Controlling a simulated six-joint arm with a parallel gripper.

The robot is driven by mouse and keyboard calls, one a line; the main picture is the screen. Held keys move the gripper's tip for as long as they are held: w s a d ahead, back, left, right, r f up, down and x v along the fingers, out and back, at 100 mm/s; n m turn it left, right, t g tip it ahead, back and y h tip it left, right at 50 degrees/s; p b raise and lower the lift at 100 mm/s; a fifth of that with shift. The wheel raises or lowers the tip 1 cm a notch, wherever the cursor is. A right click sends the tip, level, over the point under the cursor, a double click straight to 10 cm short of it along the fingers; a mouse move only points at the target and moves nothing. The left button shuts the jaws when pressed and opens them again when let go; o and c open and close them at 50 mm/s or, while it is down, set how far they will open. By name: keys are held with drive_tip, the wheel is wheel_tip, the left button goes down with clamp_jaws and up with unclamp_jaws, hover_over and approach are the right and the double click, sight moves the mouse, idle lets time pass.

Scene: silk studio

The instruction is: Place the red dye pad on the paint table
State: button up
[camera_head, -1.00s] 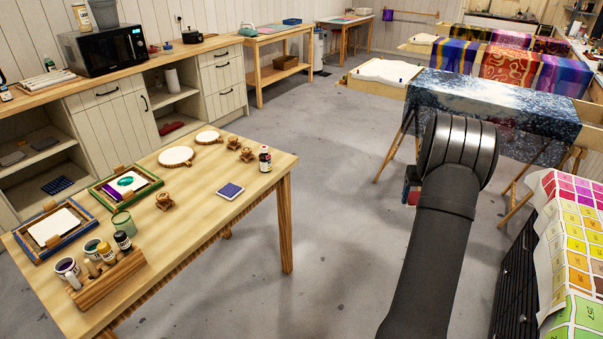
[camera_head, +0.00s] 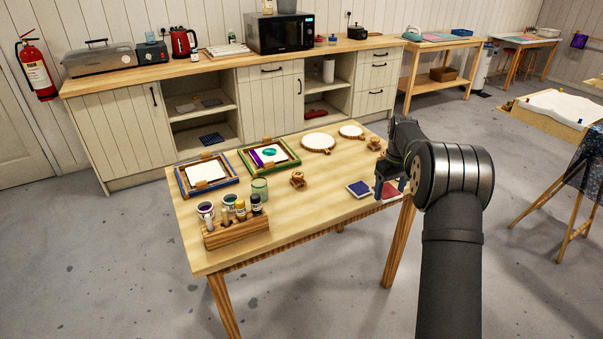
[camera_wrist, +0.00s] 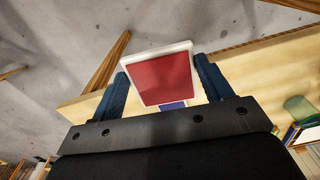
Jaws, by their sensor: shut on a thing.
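The red dye pad (camera_wrist: 163,79) is between the two blue fingers of my gripper (camera_wrist: 160,85) in the wrist view, which are shut on its sides. In the head view the red pad (camera_head: 392,192) shows at the right edge of the paint table (camera_head: 300,215), just right of a blue pad (camera_head: 359,189), with my gripper (camera_head: 390,181) at it. Whether the red pad touches the tabletop or is slightly above it, I cannot tell. In the wrist view a bit of the blue pad (camera_wrist: 173,105) shows behind the red pad.
Wooden stamps (camera_head: 298,179), round white hoops (camera_head: 318,142), framed screens (camera_head: 268,155), a green jar (camera_head: 260,188) and a wooden rack (camera_head: 236,232) of bottles are on the table. The table's front middle is clear. Cabinets (camera_head: 270,100) line the wall behind.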

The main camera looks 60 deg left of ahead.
drive_tip(key=s+a+n, duration=0.1)
drive_tip(key=s+a, duration=0.2)
drive_tip(key=s, duration=0.1)
hover_over(338, 209)
wheel_tip(338, 209, down, 7)
drive_tip(key=shift+a+r, duration=0.1)
drive_tip(key=shift+f, duration=2.05)
drive_tip(key=shift+f, duration=0.2)
drive_tip(key=o, duration=1)
wheel_tip(338, 209, up, 12)
drive_tip(key=shift+r, duration=0.2)
